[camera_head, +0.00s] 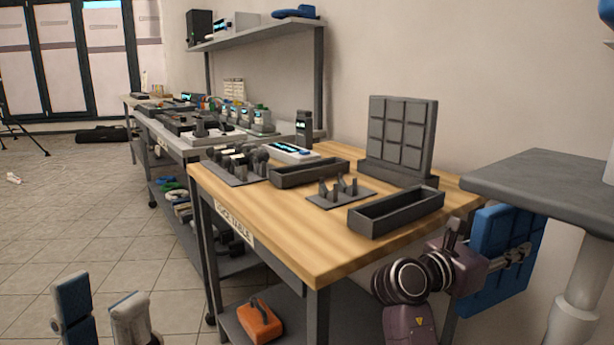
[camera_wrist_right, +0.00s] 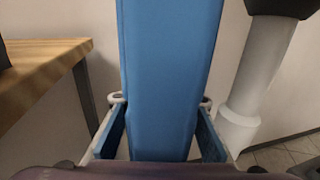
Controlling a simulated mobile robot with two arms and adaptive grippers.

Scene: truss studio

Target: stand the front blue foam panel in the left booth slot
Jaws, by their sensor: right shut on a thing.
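The blue foam panel (camera_head: 506,288) is in my right gripper (camera_head: 517,256), upright and slightly tilted, off the right end of the wooden table. In the right wrist view, the blue panel (camera_wrist_right: 170,75) stands edge-on between the two fingers of my right gripper (camera_wrist_right: 162,103). Two long dark open-topped troughs lie on the table: a left one (camera_head: 308,173) and a nearer right one (camera_head: 397,212). I cannot tell for sure which is the left booth slot. My left gripper (camera_head: 101,305) is low over the floor at the left, fingers apart and empty.
A grey gridded panel (camera_head: 402,135) stands upright at the table's back. A pronged plate (camera_head: 340,192) lies between the troughs. A grey round-cornered top (camera_head: 545,180) on a pale column stands at the right. The wooden table's (camera_head: 275,232) front is clear.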

